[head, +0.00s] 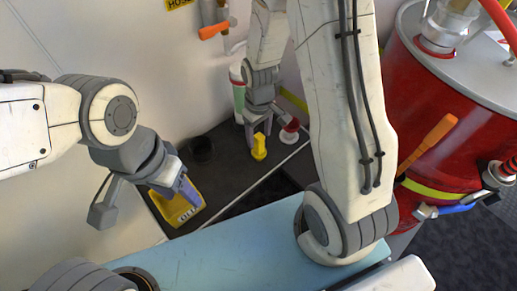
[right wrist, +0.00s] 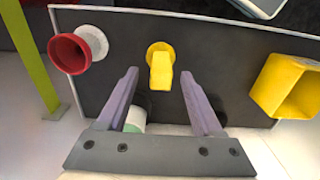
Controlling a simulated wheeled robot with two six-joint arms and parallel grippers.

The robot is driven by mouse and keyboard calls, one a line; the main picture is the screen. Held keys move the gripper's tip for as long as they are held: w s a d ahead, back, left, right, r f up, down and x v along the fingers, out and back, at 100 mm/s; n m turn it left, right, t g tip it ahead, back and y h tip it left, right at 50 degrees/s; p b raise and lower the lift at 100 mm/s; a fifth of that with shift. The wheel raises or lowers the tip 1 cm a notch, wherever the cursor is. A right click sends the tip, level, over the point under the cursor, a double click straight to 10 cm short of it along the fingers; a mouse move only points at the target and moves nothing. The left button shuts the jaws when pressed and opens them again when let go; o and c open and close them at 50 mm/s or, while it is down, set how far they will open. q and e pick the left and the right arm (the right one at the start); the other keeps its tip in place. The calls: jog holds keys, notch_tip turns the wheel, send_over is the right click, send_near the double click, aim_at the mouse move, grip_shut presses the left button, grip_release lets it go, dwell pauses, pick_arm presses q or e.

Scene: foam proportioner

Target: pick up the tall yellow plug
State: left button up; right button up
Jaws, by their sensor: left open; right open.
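The tall yellow plug (head: 259,148) stands on the dark tray (head: 229,178) in the head view. The plug also shows in the right wrist view (right wrist: 161,72), near the middle, with a round base and a narrower upright part. My right gripper (head: 259,129) is open just above the plug. In the right wrist view its two purple fingers (right wrist: 159,76) lie to either side of the plug's upright part, with gaps on both sides. My left gripper (head: 181,187) is open at the left, close over a yellow box; whether they touch is unclear.
The yellow box (head: 177,211) is on the tray's left part. A red-and-white piece (head: 290,133) is right of the plug. A dark round piece (head: 201,150) is behind. A green-and-white cylinder (head: 238,97) stands beside my right gripper. A large red drum (head: 440,130) is at the right.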

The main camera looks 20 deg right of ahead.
aim_at(259, 145)
notch_tip(259, 145, down, 5)
jog(key=shift+s+f+b, duration=0.1)
jog(key=shift+b, duration=0.35)
grip_shut()
jog(key=shift+r, duration=0.2)
